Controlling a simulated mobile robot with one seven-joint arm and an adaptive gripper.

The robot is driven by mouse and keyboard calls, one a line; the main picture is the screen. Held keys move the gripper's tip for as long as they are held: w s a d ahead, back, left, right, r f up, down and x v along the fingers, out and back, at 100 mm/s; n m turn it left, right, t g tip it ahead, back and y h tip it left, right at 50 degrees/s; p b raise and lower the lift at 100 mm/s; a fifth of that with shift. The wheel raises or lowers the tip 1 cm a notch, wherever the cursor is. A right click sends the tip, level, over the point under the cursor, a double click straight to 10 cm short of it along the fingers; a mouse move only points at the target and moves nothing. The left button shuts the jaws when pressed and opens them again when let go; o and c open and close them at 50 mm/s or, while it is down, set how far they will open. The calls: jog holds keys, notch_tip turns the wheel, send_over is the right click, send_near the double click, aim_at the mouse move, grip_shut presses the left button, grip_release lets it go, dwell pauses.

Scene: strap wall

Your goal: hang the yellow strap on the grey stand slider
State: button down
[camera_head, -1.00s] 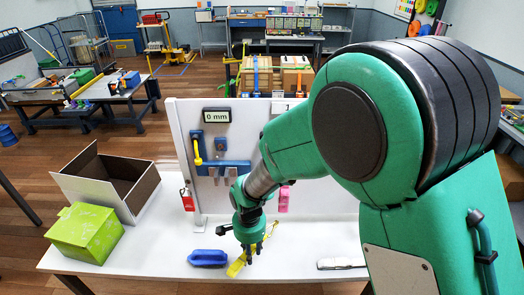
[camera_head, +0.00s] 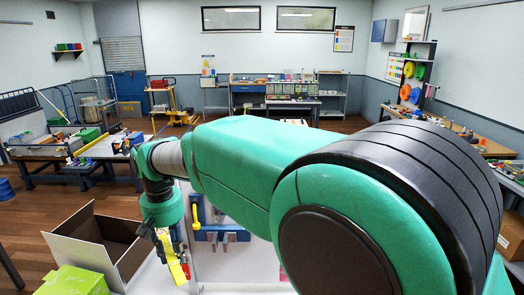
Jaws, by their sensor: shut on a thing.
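My gripper (camera_head: 172,252) points down in front of the left edge of the white panel and is shut on the yellow strap (camera_head: 179,272). The strap hangs below the fingers, slightly tilted. A blue bar (camera_head: 222,231) with small grey parts on it shows on the panel to the right of the gripper, below my arm. I cannot tell for sure which grey part is the stand slider. The yellow strap appears apart from the bar. My arm hides most of the panel.
A yellow hook-like part (camera_head: 195,212) stands on the panel beside the gripper. An open cardboard box (camera_head: 70,255) and a green box (camera_head: 75,281) stand at left. A pink piece (camera_head: 283,272) shows partly below my arm. Most of the tabletop is out of view.

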jog(key=shift+n, duration=0.6)
jog(key=r, duration=0.2)
jog(key=a+r, duration=0.1)
jog(key=r, duration=0.1)
jog(key=shift+s+a+r+b, duration=0.1)
jog(key=shift+s+r+b, duration=0.1)
jog(key=shift+b, duration=0.1)
jog(key=shift+f, duration=0.15)
jog(key=shift+w+d+f, duration=0.1)
jog(key=shift+d+f, duration=0.15)
jog(key=shift+f, duration=0.45)
jog(key=s+d+f+m+p, duration=0.1)
jog(key=d+f+m, duration=0.4)
jog(key=f, duration=0.6)
jog(key=d+f+m+p, duration=0.1)
jog(key=d+f+m, duration=0.4)
jog(key=d+f, duration=0.4)
notch_tip(320, 180, down, 2)
jog(key=shift+s+f+p, duration=0.15)
jog(key=shift+s+p, duration=0.2)
jog(key=shift+p, duration=0.05)
